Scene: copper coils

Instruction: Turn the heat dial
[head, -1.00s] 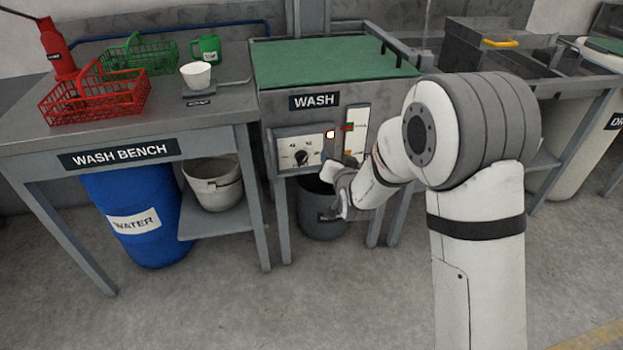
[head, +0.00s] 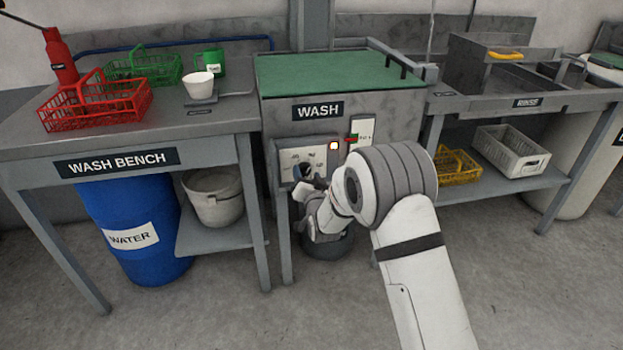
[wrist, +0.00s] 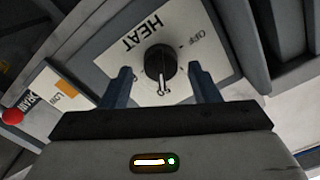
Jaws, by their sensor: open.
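The heat dial (wrist: 160,66) is a round black knob with a pale pointer on a light panel (wrist: 122,62) marked HEAT and OFF, seen upside down in the wrist view. My gripper (wrist: 164,84) is open, with one finger on each side of the dial in that view and a gap to the knob on both sides. I cannot tell whether the fingertips reach the knob's depth. In the head view the panel (head: 300,157) is on the front of the wash unit (head: 345,112), and my gripper (head: 308,186) is at its lower edge, partly hiding the dial.
A red ball-ended DRAIN lever (wrist: 13,116) shows at left in the wrist view. The wash bench (head: 120,160) stands left, and a dark bin (head: 328,246) is below my gripper. The floor in front is clear.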

